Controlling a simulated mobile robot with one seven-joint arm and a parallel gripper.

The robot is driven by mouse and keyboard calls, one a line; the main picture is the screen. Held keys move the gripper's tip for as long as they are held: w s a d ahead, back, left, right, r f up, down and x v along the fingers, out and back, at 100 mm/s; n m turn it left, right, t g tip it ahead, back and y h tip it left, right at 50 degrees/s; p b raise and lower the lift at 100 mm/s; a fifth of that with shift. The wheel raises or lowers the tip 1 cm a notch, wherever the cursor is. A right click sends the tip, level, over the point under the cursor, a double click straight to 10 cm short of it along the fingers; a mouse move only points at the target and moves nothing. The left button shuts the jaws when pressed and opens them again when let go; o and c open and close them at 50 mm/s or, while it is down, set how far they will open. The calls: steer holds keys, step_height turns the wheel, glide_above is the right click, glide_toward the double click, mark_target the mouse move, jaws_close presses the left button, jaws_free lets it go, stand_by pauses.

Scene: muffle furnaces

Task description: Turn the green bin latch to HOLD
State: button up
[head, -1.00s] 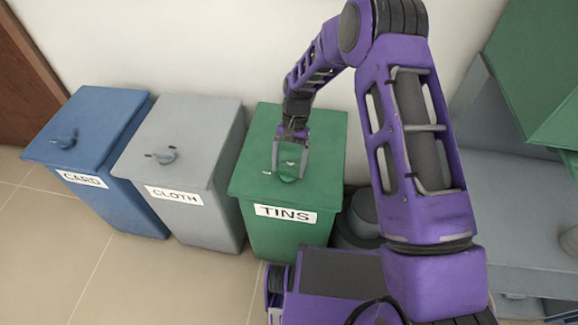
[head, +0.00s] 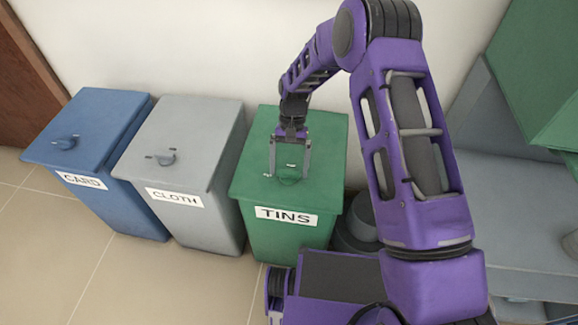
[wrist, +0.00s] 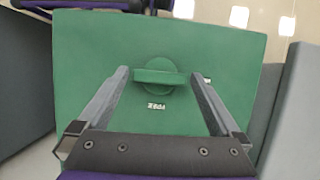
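The green bin (head: 327,184) carries a TINS label (head: 286,216) on its front. Its latch (wrist: 158,77), a green round knob with a raised bar across it, sits on the lid; the bar lies roughly crosswise in the wrist view. Small white markings (wrist: 156,106) lie on the lid beside the knob, too small to read. My gripper (wrist: 157,75) is open above the lid, one finger on each side of the latch, with gaps between fingers and knob. The latch also shows partly between the fingers in the head view (head: 288,178).
A grey CLOTH bin (head: 215,130) and a blue CARD bin (head: 105,115) stand to the left, each with a similar latch. A wall is close behind. A dark round object (head: 358,222) stands right of the green bin. Floor (head: 60,260) is clear in front.

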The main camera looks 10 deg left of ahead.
steer(key=p+v, duration=0.1)
steer(key=v, duration=1.6)
steer(key=shift+r+p, duration=0.15)
steer(key=shift+p, duration=0.2)
steer(key=shift+w, duration=0.1)
